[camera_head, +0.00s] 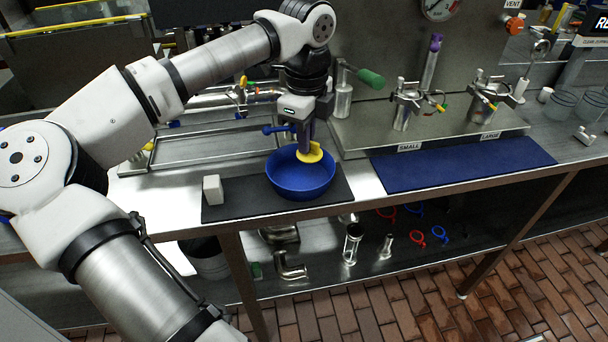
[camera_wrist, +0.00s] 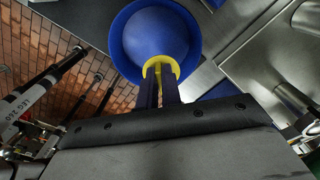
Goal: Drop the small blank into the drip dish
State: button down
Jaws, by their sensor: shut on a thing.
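My gripper (camera_head: 306,143) points down over the blue drip dish (camera_head: 290,183) and is shut on a small yellow piece, which I take for the small blank (camera_head: 311,154). The blank is a flat, rounded yellow part. It appears over the dish's opening in the camera_head view; its exact height above the dish bottom is hard to tell. In the camera_wrist view, the two dark fingers (camera_wrist: 159,88) hold the yellow blank (camera_wrist: 161,66), with the round blue dish (camera_wrist: 155,30) beyond it. The fingers hide part of the blank.
The dish stands on a dark mat (camera_head: 234,212) beside a pale block (camera_head: 213,190). A blue mat (camera_head: 462,163) is clear to the right. Loose metal fittings (camera_head: 290,268) lie on the shelf below.

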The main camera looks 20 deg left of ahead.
jog(key=shift+f+b, duration=0.55)
jog(key=shift+f, duration=0.95)
jog(key=c, duration=1.5)
grip_release()
notch_tip(320, 180, up, 14)
jog(key=p, duration=0.8)
jog(key=shift+f, duration=0.1)
